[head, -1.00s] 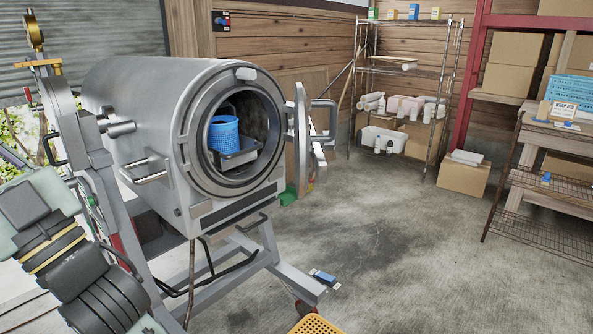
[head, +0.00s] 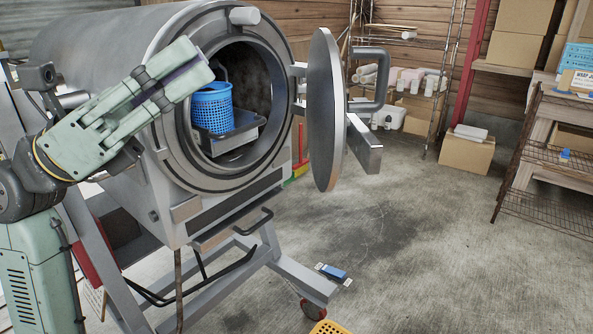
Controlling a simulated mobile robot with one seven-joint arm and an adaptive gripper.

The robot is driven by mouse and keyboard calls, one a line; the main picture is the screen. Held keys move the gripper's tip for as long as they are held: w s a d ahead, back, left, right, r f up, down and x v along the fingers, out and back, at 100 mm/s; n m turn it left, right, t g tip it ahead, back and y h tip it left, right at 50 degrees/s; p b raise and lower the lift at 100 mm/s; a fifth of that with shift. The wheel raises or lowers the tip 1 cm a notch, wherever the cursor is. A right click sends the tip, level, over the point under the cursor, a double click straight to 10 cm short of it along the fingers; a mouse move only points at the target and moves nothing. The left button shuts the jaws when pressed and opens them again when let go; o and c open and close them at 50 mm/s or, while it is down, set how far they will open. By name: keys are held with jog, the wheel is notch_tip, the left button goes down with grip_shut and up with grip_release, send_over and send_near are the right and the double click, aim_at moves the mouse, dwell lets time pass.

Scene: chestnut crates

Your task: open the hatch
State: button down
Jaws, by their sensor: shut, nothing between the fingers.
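The hatch (head: 324,110) is a round grey metal door on the right of a large steel cylinder (head: 105,50). It stands swung out, nearly edge-on to me, and the cylinder's mouth is uncovered. A bent bar handle (head: 383,80) and a thick metal bar (head: 363,145) stick out from its right side. My gripper (head: 200,64), pale green, is shut and empty. It shows in front of the left side of the cylinder's rim, well left of the hatch and apart from it. The arm hides part of the cylinder's left side.
Inside the cylinder a blue basket (head: 212,108) stands on a grey tray (head: 238,136). A steel frame (head: 300,280) with a caster carries the cylinder. A blue object (head: 333,271) and a yellow perforated item (head: 328,328) are low in front. Concrete floor (head: 420,240) is clear at right.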

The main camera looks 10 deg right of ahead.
jog(key=w+d+f+y+b, duration=0.1)
jog(key=w+d+f+y, duration=0.2)
jog(key=f, duration=0.4)
jog(key=w+d+f+y+b, duration=0.1)
jog(key=w+d+f+y, duration=0.2)
jog(key=f, duration=0.4)
jog(key=p, duration=0.4)
send_near(361, 156)
jog(key=shift+t, duration=0.4)
jog(key=d, duration=0.2)
jog(key=s+d, duration=0.1)
jog(key=d, duration=0.2)
jog(key=shift+s+d, duration=0.2)
jog(key=shift+d, duration=0.1)
jog(key=shift+s+d, duration=0.1)
jog(key=shift+d, duration=0.5)
jog(key=shift+d+f+n, duration=0.1)
jog(key=shift+d+n, duration=0.1)
jog(key=shift+n, duration=0.1)
